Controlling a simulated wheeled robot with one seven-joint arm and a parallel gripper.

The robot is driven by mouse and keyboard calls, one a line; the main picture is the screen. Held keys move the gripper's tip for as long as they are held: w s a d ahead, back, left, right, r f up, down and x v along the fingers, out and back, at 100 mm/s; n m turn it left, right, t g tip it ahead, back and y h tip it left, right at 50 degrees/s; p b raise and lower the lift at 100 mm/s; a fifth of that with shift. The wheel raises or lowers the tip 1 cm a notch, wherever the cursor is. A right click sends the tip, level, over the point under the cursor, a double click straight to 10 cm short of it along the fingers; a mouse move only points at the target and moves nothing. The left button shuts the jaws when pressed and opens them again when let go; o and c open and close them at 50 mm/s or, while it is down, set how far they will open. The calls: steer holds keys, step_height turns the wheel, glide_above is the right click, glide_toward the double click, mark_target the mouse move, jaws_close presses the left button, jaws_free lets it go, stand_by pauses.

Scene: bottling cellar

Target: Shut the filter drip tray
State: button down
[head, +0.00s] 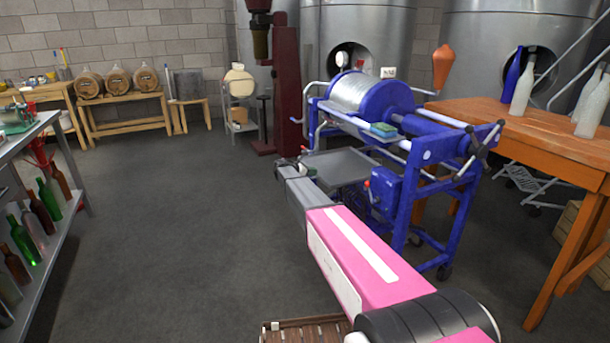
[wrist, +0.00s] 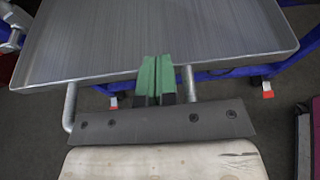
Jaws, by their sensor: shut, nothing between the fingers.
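The filter drip tray (head: 340,167) is a shallow grey metal tray that sticks out from the blue filter press (head: 400,170) toward the left in the head view. In the wrist view the tray (wrist: 160,35) fills the top, with its front rim across the middle. A bent metal tube handle (wrist: 70,105) runs from that rim and is partly hidden under my gripper. My gripper (wrist: 155,78) is shut and empty, its green finger pads together at the front rim. I cannot tell if they touch it. In the head view my gripper (head: 306,170) is small beside the tray.
A wooden table (head: 530,125) with bottles stands at the right. A shelf (head: 45,165) with bottles stands at the left. A slatted wooden crate (head: 305,331) lies on the floor at the bottom. The floor (head: 180,220) left of the press is clear.

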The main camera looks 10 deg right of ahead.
mark_target(347, 169)
steer(key=w+d, duration=0.2)
steer(key=d, duration=0.4)
steer(key=w+d, duration=0.2)
steer(key=d, duration=0.5)
steer(key=w+d, duration=0.2)
steer(key=d, duration=0.4)
steer(key=shift+w+d, duration=0.25)
